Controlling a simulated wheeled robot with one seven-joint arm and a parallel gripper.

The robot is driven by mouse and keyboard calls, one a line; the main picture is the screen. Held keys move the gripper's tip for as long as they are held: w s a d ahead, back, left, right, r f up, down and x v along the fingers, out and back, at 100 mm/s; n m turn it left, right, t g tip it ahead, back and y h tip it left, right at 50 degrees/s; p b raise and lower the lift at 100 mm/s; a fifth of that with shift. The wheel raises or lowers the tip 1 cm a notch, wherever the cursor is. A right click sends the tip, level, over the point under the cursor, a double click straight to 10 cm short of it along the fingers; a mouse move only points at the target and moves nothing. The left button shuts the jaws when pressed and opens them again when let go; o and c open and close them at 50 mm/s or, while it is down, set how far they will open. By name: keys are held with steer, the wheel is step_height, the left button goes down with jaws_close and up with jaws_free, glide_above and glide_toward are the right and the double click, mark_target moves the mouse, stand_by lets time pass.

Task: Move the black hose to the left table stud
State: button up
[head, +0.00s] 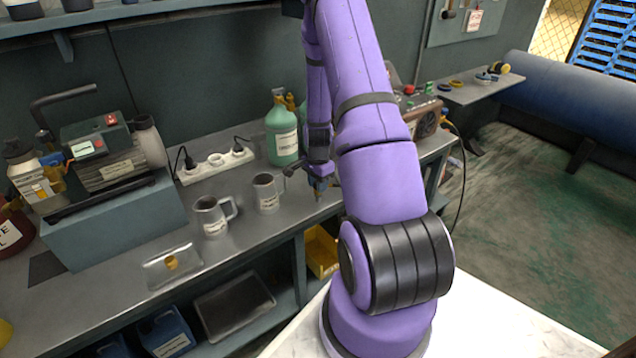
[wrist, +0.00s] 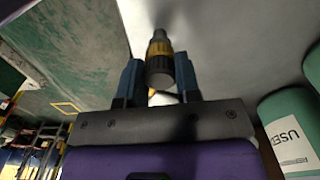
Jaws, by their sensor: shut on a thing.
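My gripper (head: 320,187) is over the grey bench, right of the two mugs and in front of the green bottle. In the wrist view my gripper (wrist: 158,70) has its blue fingers shut on a dark fitting with a brass-yellow band (wrist: 159,49). It looks like the end of the black hose; the hose's length cannot be made out. In the head view only a small brass-coloured tip shows below the fingers. The left table stud cannot be made out for certain in either view.
Two grey mugs (head: 211,216) (head: 267,192) stand left of the gripper. A green bottle (head: 283,136) is behind it. A power strip (head: 214,164), a pump unit (head: 103,152) and a small tray (head: 186,277) with a brass piece (head: 172,262) are farther left. The bench front is mostly clear.

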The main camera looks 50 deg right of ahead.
steer(key=shift+f, duration=0.25)
steer(key=o, duration=1)
step_height(320, 180, up, 11)
steer(key=shift+f, duration=0.15)
